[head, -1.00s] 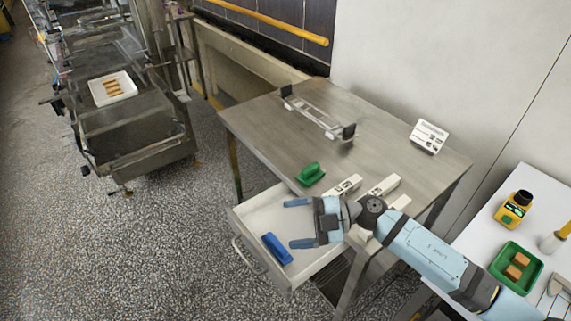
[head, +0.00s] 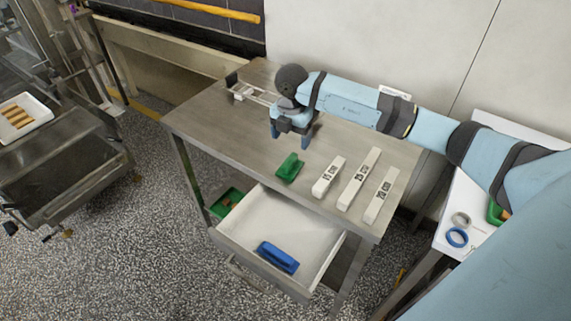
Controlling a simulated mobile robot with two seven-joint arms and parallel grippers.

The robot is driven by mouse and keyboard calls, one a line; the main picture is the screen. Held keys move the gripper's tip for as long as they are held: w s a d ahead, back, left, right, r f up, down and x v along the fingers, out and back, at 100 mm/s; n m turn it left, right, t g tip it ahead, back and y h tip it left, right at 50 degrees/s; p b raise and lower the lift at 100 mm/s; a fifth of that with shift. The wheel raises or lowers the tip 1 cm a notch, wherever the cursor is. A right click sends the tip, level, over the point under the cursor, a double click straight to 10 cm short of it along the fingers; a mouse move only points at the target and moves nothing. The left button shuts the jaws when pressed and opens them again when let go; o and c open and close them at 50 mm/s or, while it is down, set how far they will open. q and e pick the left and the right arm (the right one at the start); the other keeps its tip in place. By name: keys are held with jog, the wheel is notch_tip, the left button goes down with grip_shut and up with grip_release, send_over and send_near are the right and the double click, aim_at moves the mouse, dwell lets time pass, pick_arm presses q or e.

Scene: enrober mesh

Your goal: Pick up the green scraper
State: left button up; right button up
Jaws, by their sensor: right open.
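The green scraper (head: 289,167) lies on the steel table (head: 215,125), near its front edge and left of the white blocks. My right gripper (head: 291,142) is open and empty. It points down over the table, just behind and above the scraper, with its fingers apart from it. The scraper shows whole, with nothing in front of it. My left gripper is not in view.
White blocks marked in cm (head: 358,178) stand right of the scraper. Below, an open drawer (head: 312,270) holds a blue scraper-like tool (head: 278,257). A metal frame (head: 252,93) lies at the table's back. A green tray (head: 228,203) is low on the left.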

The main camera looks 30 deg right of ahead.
aim_at(291, 162)
notch_tip(291, 162, down, 11)
jog(key=shift+r+p, duration=0.15)
jog(key=shift+p, duration=0.55)
jog(key=shift+s, duration=0.15)
jog(key=c, duration=1.1)
